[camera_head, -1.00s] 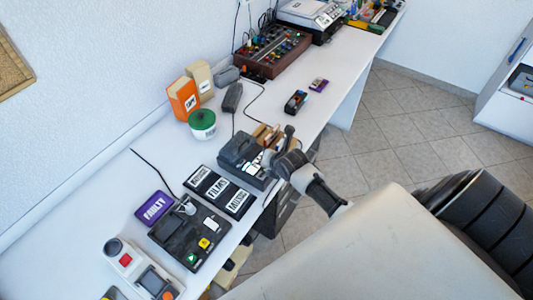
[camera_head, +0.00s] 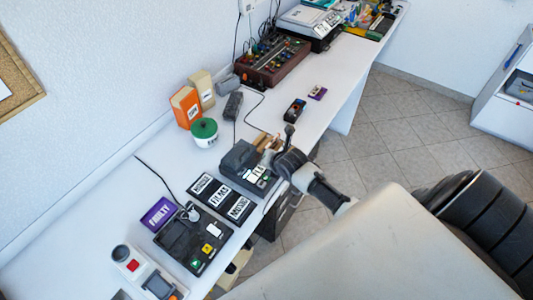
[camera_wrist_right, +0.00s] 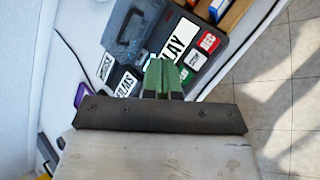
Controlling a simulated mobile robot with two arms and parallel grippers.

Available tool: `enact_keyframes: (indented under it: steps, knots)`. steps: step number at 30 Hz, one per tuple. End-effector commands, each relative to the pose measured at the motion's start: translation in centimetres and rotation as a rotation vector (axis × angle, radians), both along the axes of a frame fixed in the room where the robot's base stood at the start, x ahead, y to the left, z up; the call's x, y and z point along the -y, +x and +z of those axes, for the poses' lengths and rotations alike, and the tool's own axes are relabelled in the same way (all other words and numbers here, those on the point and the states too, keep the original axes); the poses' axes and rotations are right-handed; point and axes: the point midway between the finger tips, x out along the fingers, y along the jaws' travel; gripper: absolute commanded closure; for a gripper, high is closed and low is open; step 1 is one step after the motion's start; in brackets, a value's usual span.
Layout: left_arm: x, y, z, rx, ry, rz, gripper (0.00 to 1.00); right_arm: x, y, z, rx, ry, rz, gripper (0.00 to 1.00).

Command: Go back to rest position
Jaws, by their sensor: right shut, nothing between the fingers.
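My right gripper (camera_wrist_right: 161,76) is shut and empty in the right wrist view, its green fingers together over the front part of a dark player device. The fingertips are hard to make out there. My left gripper is in neither view.
The white desk (camera_head: 330,85) holds a black labelled tray (camera_head: 221,198), a purple FAULTY sign (camera_head: 158,214), a dark button box (camera_head: 193,240), a green-lidded jar (camera_head: 204,133) and an orange box (camera_head: 186,106). Tiled floor (camera_head: 400,130) lies open to the right.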

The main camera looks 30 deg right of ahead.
Motion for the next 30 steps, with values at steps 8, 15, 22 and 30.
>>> enact_keyframes:
  steps: [8,15,22,30]
  knots:
    - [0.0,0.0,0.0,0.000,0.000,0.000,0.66,0.0,0.0,0.0,0.000,0.000,0.000,1.00]
    - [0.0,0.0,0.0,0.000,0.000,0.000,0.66,-0.5,-0.4,0.0,-0.008,0.025,-0.017,1.00]
    - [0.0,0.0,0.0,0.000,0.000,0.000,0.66,-5.0,-5.8,0.2,-0.113,0.319,-0.283,1.00]
    - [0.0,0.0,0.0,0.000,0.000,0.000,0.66,-10.1,-15.4,3.3,-0.265,0.752,-0.883,1.00]
